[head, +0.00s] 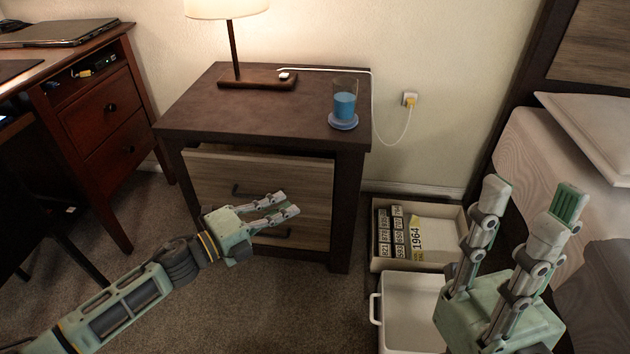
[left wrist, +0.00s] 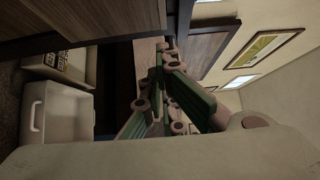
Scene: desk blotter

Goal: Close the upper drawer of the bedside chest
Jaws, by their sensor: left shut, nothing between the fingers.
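The bedside chest (head: 350,215) is dark brown with two grey-wood drawer fronts. The upper drawer (head: 215,170) has a dark handle (head: 240,190), and a dark gap shows above its front, which looks a little pulled out. The lower drawer's handle (head: 275,234) shows below my left gripper. My left gripper (head: 286,204) is shut and empty, in front of the drawer fronts; I cannot tell whether it touches them. Its fingers (left wrist: 162,60) also show in the left wrist view, near wood panels. My right gripper (head: 531,198) is open and empty at the right, away from the chest.
A lamp (head: 232,50) and a glass of blue liquid (head: 344,104) on a coaster stand on the chest. A box (head: 455,260) and a white bin (head: 405,310) sit on the floor at right. A desk (head: 110,110) is at left, a bed (head: 560,160) at right.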

